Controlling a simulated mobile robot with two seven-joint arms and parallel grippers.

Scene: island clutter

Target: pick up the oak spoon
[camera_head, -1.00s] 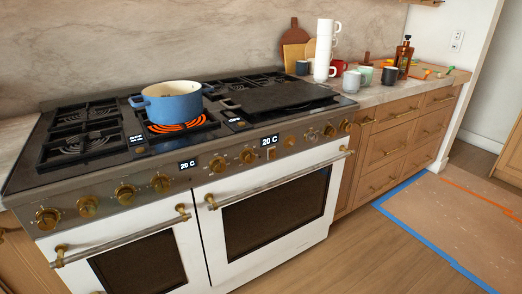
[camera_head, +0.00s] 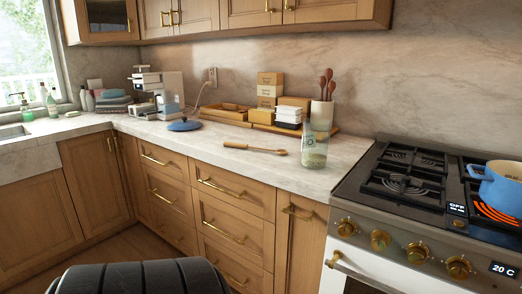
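A wooden spoon (camera_head: 254,148), which looks like the oak spoon, lies flat on the pale stone counter (camera_head: 215,152), its handle to the left and its bowl to the right. Nothing covers it. Other dark wooden spoons (camera_head: 327,84) stand upright in a light crock (camera_head: 321,115) at the back. Neither of my grippers is in view.
A glass jar (camera_head: 314,151) stands right of the spoon. A blue lid (camera_head: 184,125) lies to its left; boxes (camera_head: 270,92) and a wooden tray (camera_head: 225,113) stand behind. The stove (camera_head: 400,190) with a blue pot (camera_head: 500,187) is at right. Counter in front of the spoon is clear.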

